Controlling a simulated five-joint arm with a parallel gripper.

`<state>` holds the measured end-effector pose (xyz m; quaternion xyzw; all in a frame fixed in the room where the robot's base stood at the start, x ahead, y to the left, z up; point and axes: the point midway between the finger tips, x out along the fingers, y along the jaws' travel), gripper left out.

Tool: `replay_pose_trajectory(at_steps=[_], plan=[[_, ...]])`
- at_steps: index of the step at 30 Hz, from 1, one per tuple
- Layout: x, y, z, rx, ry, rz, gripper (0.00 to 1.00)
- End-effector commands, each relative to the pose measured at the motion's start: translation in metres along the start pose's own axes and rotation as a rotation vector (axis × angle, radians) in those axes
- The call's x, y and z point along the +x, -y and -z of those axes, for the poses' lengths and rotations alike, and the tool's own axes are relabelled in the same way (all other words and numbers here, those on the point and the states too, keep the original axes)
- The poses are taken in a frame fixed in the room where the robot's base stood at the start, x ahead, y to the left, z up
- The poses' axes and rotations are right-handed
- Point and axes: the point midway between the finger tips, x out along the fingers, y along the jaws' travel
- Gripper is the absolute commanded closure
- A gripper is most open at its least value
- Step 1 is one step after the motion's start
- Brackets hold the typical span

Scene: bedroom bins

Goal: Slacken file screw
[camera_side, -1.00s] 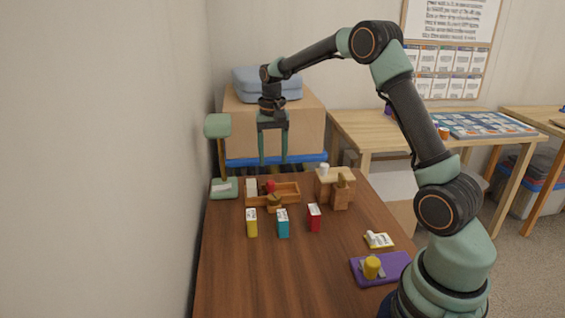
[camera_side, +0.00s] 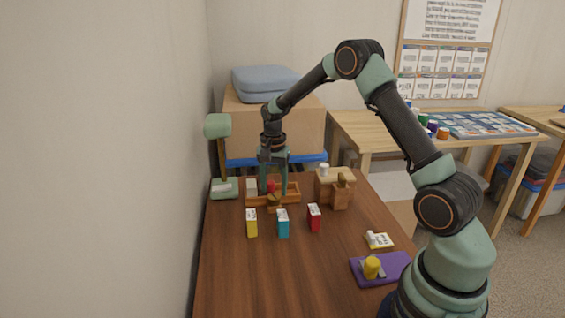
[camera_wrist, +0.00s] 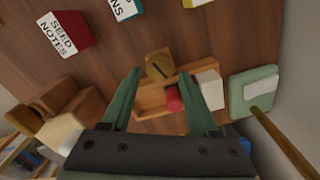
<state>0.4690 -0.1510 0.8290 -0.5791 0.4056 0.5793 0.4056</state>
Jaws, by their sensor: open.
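A brass-coloured screw head (camera_wrist: 160,67) with a dark slot sits at the front of a wooden tray (camera_wrist: 150,98). In the side view the screw (camera_side: 274,203) stands at the near edge of the tray (camera_side: 292,191). My gripper (camera_wrist: 163,76) is open, its two fingers apart on either side of the screw in the wrist view. In the side view my gripper (camera_side: 273,192) points down over the tray, its fingertips low; contact cannot be told. A red piece (camera_wrist: 173,97) and a white block (camera_wrist: 210,90) are in the tray, between and beside the fingers.
Yellow (camera_side: 251,223), teal (camera_side: 283,223) and red (camera_side: 314,217) labelled boxes stand in front. A wooden block stand (camera_side: 334,188) is right of the tray, a green lamp (camera_side: 219,160) left. A yellow knob (camera_side: 371,267) sits on a purple plate (camera_side: 400,263). The table's front left is clear.

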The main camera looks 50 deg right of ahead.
Motion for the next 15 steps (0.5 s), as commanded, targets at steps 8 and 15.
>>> replay_pose_trajectory(at_steps=[8,15], plan=[[0.025,0.0,0.0,-0.001,0.0,-0.001,0.39],[0.026,0.0,0.0,-0.001,-0.001,0.001,0.39]])
